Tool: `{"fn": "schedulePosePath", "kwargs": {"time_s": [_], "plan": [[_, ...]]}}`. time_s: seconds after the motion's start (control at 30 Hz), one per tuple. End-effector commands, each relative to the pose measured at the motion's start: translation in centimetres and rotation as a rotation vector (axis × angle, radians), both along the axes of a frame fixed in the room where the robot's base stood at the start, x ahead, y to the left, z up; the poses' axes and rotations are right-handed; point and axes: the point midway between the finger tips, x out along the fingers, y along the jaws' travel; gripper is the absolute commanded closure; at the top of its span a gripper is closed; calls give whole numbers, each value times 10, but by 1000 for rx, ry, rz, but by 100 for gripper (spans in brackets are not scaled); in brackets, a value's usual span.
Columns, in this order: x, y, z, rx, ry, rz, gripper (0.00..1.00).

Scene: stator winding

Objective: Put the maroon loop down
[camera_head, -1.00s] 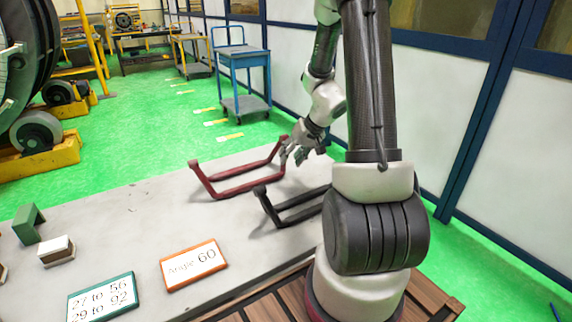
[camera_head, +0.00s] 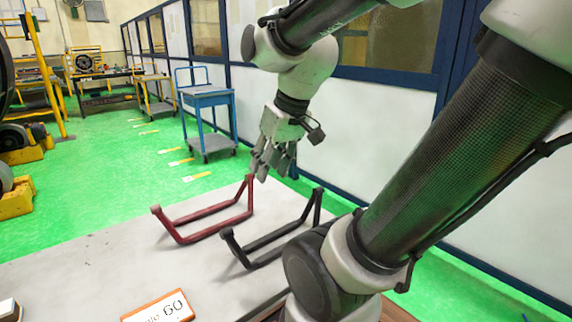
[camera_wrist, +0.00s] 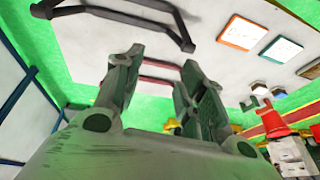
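The maroon loop (camera_head: 214,229) rests on the grey table in the head view, its bent ends pointing up. My gripper (camera_head: 272,168) is above and behind its right end, with the fingers spread and nothing held. A small gap shows between the fingertips and the loop. In the wrist view, the two fingers of my gripper (camera_wrist: 158,72) stand apart. Parts of the maroon loop (camera_wrist: 160,63) show beyond and between them, partly hidden by the fingers.
A black loop (camera_head: 268,239) lies right of the maroon one. An orange-framed sign (camera_head: 160,308) lies at the table's front. A green-framed sign (camera_wrist: 282,50) shows in the wrist view. A blue cart (camera_head: 207,95) stands on the green floor behind the table.

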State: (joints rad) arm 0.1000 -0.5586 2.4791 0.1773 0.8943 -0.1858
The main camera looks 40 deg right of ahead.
Motion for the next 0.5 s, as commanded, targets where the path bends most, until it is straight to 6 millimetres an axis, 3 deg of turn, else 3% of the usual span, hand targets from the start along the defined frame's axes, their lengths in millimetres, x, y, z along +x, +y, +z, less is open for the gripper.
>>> {"fn": "schedulePosePath", "kwargs": {"time_s": [0.1, 0.2, 0.5], "plan": [[-28, -3, 10, -61, -20, -2, 60], [-40, -7, 13, -92, -26, -13, 60], [-45, -9, 14, -104, -29, -20, 60]]}}
